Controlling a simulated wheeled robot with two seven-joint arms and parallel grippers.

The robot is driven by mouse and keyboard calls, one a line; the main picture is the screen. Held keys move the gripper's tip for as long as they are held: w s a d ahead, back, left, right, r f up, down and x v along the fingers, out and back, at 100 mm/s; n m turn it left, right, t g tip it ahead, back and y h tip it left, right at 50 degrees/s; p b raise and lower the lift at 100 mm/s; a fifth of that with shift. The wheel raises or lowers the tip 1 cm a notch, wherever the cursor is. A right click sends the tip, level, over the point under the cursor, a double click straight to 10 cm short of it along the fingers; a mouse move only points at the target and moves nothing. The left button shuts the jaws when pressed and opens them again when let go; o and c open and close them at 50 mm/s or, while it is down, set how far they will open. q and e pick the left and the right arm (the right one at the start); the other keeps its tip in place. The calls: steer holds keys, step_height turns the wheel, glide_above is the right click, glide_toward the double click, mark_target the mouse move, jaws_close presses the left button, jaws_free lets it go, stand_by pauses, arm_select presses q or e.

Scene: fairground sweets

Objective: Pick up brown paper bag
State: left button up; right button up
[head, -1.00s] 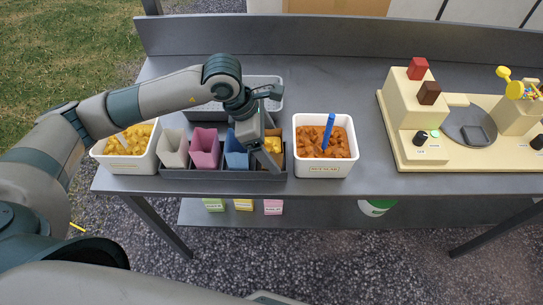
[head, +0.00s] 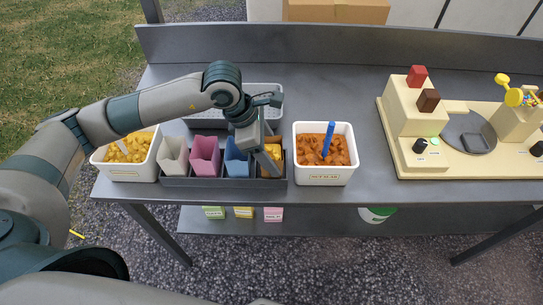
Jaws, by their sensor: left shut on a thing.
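The brown paper bag (head: 277,152) is in the rightmost slot of a dark grey rack (head: 220,182) on the table. Only part of its brown-orange face shows; my gripper hides the rest. My left gripper (head: 267,162) reaches down over that slot and is shut on the bag, its fingers slanting across it. The bag still appears to be within the rack. My right gripper is not in view.
White, pink and blue bags (head: 237,157) fill the rack's other slots. White tubs of yellow (head: 127,173) and orange-brown (head: 324,178) pieces flank the rack. A grey tray (head: 262,92) lies behind. A cream machine (head: 405,160) stands right.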

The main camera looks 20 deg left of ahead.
arm_select(q)
step_height(320, 180, up, 4)
steer(key=shift+r+p, duration=0.2)
steer(key=shift+p, duration=0.45)
steer(key=s+d+r+p, duration=0.2)
steer(key=s+d+r, duration=0.4)
steer(key=s, duration=0.4)
steer(key=shift+r, duration=0.2)
steer(key=shift+f, duration=0.1)
